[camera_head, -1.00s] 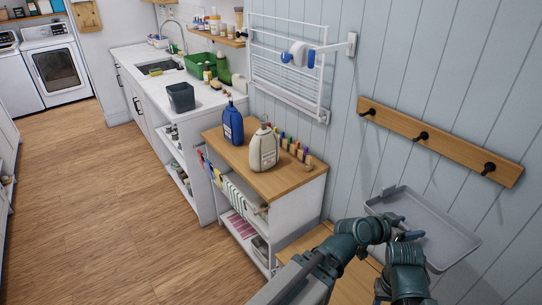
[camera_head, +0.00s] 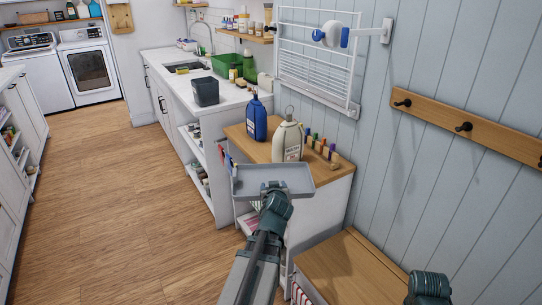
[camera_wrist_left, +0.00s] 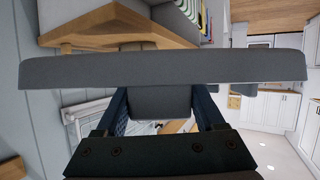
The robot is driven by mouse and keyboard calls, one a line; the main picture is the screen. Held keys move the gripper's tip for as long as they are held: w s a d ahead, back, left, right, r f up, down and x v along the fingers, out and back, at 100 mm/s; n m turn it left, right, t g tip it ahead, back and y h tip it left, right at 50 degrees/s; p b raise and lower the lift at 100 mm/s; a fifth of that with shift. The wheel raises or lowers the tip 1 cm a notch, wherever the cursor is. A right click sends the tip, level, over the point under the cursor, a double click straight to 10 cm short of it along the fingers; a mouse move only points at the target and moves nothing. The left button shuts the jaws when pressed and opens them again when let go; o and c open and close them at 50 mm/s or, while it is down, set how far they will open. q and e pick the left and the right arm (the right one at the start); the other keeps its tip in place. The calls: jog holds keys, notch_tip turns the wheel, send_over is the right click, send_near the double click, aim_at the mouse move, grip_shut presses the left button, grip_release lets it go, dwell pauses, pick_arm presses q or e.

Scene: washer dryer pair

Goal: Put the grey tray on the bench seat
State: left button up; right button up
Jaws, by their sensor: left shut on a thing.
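The grey tray (camera_head: 300,180) is shallow and rectangular, held in the air in front of the wooden-topped cabinet in the head view. My left gripper (camera_head: 273,187) is shut on its near edge. In the left wrist view, the tray (camera_wrist_left: 250,68) shows as a long dark edge across the picture, with a part between the fingers of the left gripper (camera_wrist_left: 163,108). The bench seat (camera_head: 365,270) is a wooden surface at the bottom, right of and below the tray; its top looks bare where visible. A teal part of my right arm shows at bottom right; its gripper is not visible.
The wooden-topped cabinet (camera_head: 335,176) behind the tray carries a blue bottle (camera_head: 256,120), a cream bottle (camera_head: 287,141) and several small coloured items. A hook rail (camera_head: 470,132) is on the right wall. Open wood floor (camera_head: 110,220) lies at left.

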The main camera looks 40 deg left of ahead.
aim_at(309, 196)
pick_arm(q)
jog(key=shift+n+g+y, duration=0.5)
jog(key=shift+n+y, duration=0.1)
jog(key=shift+y, duration=0.1)
jog(key=a, duration=0.1)
jog(key=s+a, duration=0.2)
jog(key=a, duration=0.1)
jog(key=shift+a+f, duration=0.1)
jog(key=shift+f, duration=0.3)
jog(key=w+d, duration=0.3)
jog(key=w, duration=0.1)
jog(key=w+d+f+b, duration=0.1)
jog(key=w+d, duration=0.2)
jog(key=w, duration=0.2)
jog(key=w+d+b, duration=0.1)
jog(key=w+d, duration=0.2)
jog(key=w, duration=0.1)
jog(key=shift+w+d+f, duration=0.1)
jog(key=shift+w+f, duration=0.05)
jog(key=shift+f, duration=0.1)
notch_tip(309, 196, down, 4)
jog(key=b, duration=0.3)
jog(key=shift+r+b, duration=0.1)
jog(key=shift+b, duration=0.3)
jog(key=shift+r, duration=0.15)
